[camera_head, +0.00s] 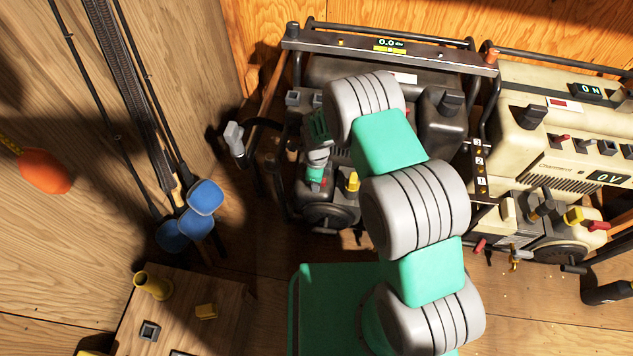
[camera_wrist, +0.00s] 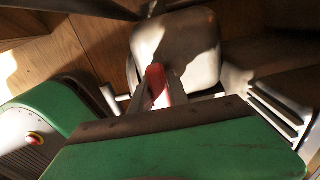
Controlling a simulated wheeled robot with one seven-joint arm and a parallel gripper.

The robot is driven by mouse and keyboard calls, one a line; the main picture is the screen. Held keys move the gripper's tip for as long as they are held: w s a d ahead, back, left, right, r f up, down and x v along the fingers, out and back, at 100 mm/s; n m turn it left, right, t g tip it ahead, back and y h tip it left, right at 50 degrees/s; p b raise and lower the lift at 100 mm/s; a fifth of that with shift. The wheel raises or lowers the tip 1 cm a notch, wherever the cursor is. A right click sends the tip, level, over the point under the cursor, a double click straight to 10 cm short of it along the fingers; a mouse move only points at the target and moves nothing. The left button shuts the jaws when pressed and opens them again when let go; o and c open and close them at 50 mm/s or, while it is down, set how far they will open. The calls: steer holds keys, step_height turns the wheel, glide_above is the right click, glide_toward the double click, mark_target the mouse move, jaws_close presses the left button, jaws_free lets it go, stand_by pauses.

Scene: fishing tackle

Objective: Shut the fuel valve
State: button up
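The dark generator (camera_head: 440,135) stands against the back wall, partly hidden by my arm. My gripper (camera_head: 316,168) points down at its front lower part. In the wrist view, the red lever (camera_wrist: 156,80) lies between the two grey fingers of my gripper (camera_wrist: 160,88). The fingers look close to or against it. Whether they grip it is unclear. The valve body is hidden.
A cream generator (camera_head: 560,120) stands at the right, with its own red lever (camera_head: 594,225). Fishing rods (camera_head: 135,95) lean on the left wall. An orange float (camera_head: 44,172) hangs at far left. A low wooden table (camera_head: 185,300) holds small items at the lower left.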

steer(key=o, duration=0.4)
steer(key=shift+o, duration=0.2)
steer(key=shift+r+p, duration=1.25)
steer(key=shift+r, duration=2.65)
steer(key=shift+r, duration=0.35)
steer(key=s+d+r+n+p, duration=0.1)
steer(key=d+r+n+p, duration=0.2)
steer(key=r, duration=0.8)
steer(key=d+r+n+t+p, duration=0.1)
steer(key=r+n+p, duration=0.2)
steer(key=r+p, duration=0.5)
steer(key=s+d+r+n+p, duration=0.1)
steer(key=d+r+n+p, duration=0.15)
steer(key=r, duration=1.05)
steer(key=s+d+r+n+p, duration=0.2)
steer(key=s+r+n+p, duration=0.2)
steer(key=r, duration=0.5)
steer(key=s+d+r+n+t+p, duration=0.1)
steer(key=s+d+r+n+p, duration=0.2)
steer(key=r, duration=0.6)
steer(key=s+d+r+n+t+p, duration=0.1)
steer(key=s+d+r+n+p, duration=0.1)
steer(key=s+r+n+p, duration=0.3)
steer(key=s+r+p, duration=0.1)
steer(key=s+r, duration=0.2)
steer(key=shift+s+d+r, duration=0.2)
steer(key=shift+d+r, duration=0.1)
steer(key=shift+r, duration=0.1)
